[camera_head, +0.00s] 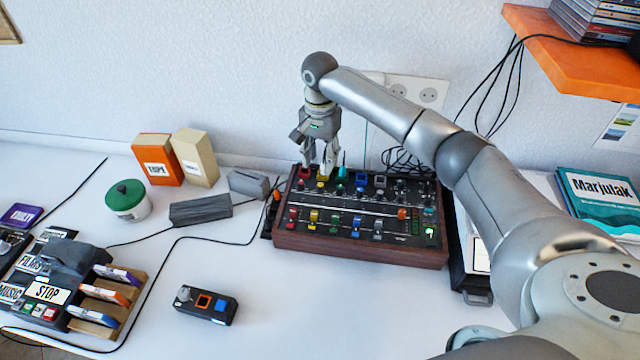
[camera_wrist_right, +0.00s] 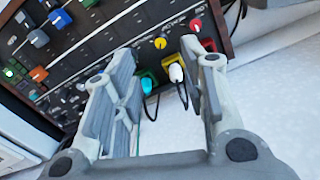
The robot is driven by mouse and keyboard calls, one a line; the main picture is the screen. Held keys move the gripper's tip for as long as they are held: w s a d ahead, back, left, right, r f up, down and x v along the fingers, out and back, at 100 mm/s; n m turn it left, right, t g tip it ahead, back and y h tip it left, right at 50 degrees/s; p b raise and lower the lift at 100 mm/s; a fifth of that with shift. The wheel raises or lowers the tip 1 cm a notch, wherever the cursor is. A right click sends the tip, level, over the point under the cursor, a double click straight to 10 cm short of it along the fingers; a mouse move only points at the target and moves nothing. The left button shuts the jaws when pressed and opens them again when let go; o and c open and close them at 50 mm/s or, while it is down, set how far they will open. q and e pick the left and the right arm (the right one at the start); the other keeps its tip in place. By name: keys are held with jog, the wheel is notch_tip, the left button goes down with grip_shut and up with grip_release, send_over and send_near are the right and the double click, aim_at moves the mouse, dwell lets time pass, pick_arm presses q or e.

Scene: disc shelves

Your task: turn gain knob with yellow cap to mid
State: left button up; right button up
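The dark mixer panel with wooden sides (camera_head: 345,248) stands on the table and carries rows of coloured knobs. A yellow-capped knob (camera_head: 322,181) sits in its back row, beside a red one. Another yellow cap (camera_head: 314,215) is in the front row. My right gripper (camera_head: 319,168) points down over the back left of the panel, its fingers apart. In the right wrist view a yellow cap (camera_wrist_right: 160,43) shows beyond the gap between the open fingers, which look empty. I cannot tell whether a finger touches anything. My left gripper is out of view.
In the wrist view a cyan plug (camera_wrist_right: 147,86) and a white plug (camera_wrist_right: 177,73) stand near the panel edge, between the fingers. A red knob (camera_wrist_right: 195,25) is close by. A grey block (camera_head: 248,183) stands left of the panel.

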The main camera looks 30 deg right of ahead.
aim_at(320, 185)
notch_tip(320, 185, down, 9)
dwell(0.3)
grip_shut()
jog(key=n+p, duration=0.1)
jog(key=p, duration=0.3)
jog(key=shift+s+r+n, duration=0.1)
jog(key=shift+r+n, duration=0.15)
jog(key=shift+n, duration=0.15)
jog(key=shift+f+n+p, duration=0.1)
jog(key=shift+n+p, duration=0.55)
jog(key=shift+n, duration=0.05)
jog(key=shift+f+n+p, duration=0.15)
jog(key=shift+n+p, duration=0.4)
jog(key=shift+n, duration=0.75)
